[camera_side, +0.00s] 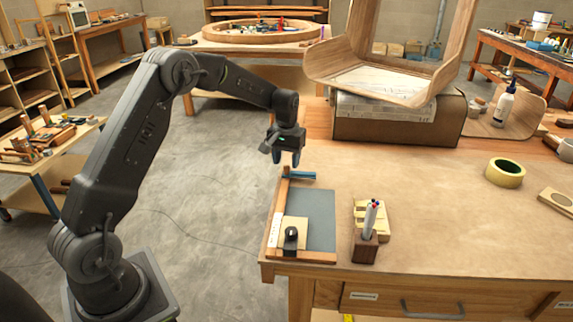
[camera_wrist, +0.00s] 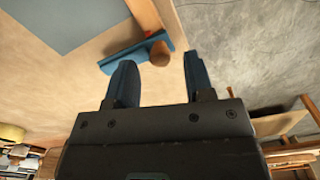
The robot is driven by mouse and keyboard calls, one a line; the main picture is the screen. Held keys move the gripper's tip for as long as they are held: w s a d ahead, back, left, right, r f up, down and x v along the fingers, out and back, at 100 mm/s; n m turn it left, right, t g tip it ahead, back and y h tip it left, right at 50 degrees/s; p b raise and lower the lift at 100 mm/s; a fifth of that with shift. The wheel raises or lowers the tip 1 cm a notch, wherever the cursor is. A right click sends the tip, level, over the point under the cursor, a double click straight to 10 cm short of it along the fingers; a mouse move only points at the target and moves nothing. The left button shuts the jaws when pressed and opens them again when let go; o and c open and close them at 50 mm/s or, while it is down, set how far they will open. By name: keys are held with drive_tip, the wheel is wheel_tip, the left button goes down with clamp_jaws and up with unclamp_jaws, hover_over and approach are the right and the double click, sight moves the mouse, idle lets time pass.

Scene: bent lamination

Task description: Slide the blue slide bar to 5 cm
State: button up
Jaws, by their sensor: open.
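The blue slide bar (camera_side: 300,175) lies at the far end of a wooden rail (camera_side: 276,225), beyond a grey-blue panel (camera_side: 318,218) on the bench. In the wrist view the blue bar (camera_wrist: 122,57) crosses the rail (camera_wrist: 146,16), with a round wooden knob (camera_wrist: 160,53) at the crossing. My gripper (camera_side: 286,158) is above the bar, fingers pointing down. In the wrist view my gripper (camera_wrist: 160,72) is open and empty, its two blue fingers apart, with the knob showing between and beyond them. I cannot tell the bar's reading in centimetres.
A pale wood piece with a black part (camera_side: 291,239) lies on the panel's near end. A pen holder (camera_side: 366,240) stands to its right. A box (camera_side: 400,132) under a bent wood form (camera_side: 440,60) stands behind. The bench's left edge is close to the rail.

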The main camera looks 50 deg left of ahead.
drive_tip(key=shift+f, duration=1)
clamp_jaws()
